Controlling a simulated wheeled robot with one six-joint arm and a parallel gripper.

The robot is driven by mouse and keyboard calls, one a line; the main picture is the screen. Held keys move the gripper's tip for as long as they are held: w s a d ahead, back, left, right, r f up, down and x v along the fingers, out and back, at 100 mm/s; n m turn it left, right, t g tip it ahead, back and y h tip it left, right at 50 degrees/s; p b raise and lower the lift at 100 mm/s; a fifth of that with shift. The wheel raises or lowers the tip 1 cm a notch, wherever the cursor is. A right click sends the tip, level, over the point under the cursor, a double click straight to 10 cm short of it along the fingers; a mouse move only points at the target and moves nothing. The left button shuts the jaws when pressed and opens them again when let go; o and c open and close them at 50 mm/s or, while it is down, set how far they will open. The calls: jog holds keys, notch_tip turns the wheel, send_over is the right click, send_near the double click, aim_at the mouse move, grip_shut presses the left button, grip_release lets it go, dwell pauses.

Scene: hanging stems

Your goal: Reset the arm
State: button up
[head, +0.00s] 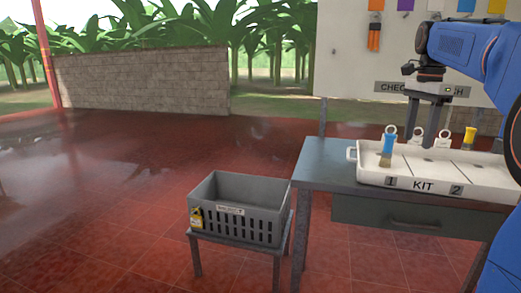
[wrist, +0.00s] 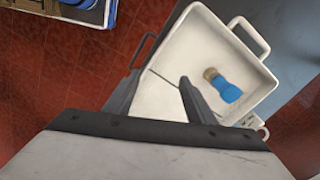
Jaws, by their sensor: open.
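My gripper (head: 427,122) hangs below my blue arm, above the white kit tray (head: 364,177) on the table. Its two dark fingers are apart with nothing between them. In the wrist view my gripper (wrist: 155,100) shows over the tray (wrist: 200,17), fingers spread. A blue-handled brush (head: 387,147) stands out at the tray's left compartment, marked 1. In the wrist view the blue brush (wrist: 223,86) lies inside a compartment, to the right of the fingers and apart from them. A yellow-handled tool (head: 469,138) shows at the tray's back right.
A grey slotted crate (head: 240,226) stands on a low stand left of the table (head: 325,166). A board (head: 345,60) with coloured tags and a hanging orange tool (head: 374,36) is behind my gripper. Red floor (head: 100,200) is clear at left.

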jog(key=s+a+f+n+t, duration=0.1)
jog(key=s+a+f+n, duration=0.45)
jog(key=s, duration=0.25)
jog(key=s+a+f+n+t, duration=0.2)
jog(key=s+a+f+n, duration=0.3)
jog(key=s, duration=0.4)
jog(key=s+a+f+n, duration=0.2)
jog(key=s+f+n, duration=0.1)
jog(key=s+f, duration=0.3)
jog(key=s+a+f+n+t, duration=0.1)
jog(key=s+a+f+n, duration=0.2)
jog(key=s+f, duration=0.3)
notch_tip(320, 180, down, 4)
jog(key=shift+s+f+t, duration=0.2)
jog(key=shift+s+t, duration=0.1)
jog(key=shift+s, duration=0.1)
jog(key=shift+s+a+f, duration=0.15)
jog(key=shift+s+f, duration=0.1)
jog(key=shift+f, duration=0.15)
jog(key=shift+c, duration=0.3)
